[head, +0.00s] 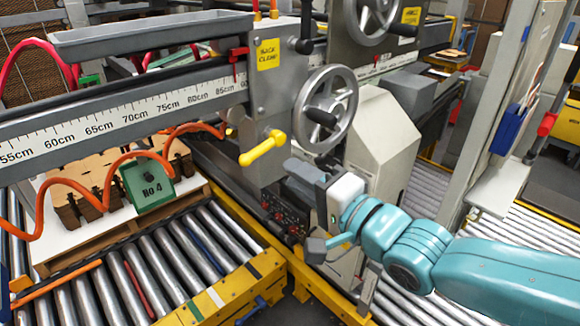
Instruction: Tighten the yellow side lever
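The yellow side lever (262,148) sticks out from the lower face of the grey carriage block on the measuring beam. It slopes down to the left from its pivot, ending in a rounded knob. My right gripper (303,210) is below and to the right of the lever, apart from it. Its two dark grey fingers are spread, one above the other, with nothing seen between them. My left gripper is not in view.
A spoked handwheel (327,108) is right of the lever, above my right gripper. The scale beam (110,115) runs left from the block. An orange coiled hose (112,170) hangs over a wooden stack and a green No.4 block (148,187). Rollers (190,262) lie below.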

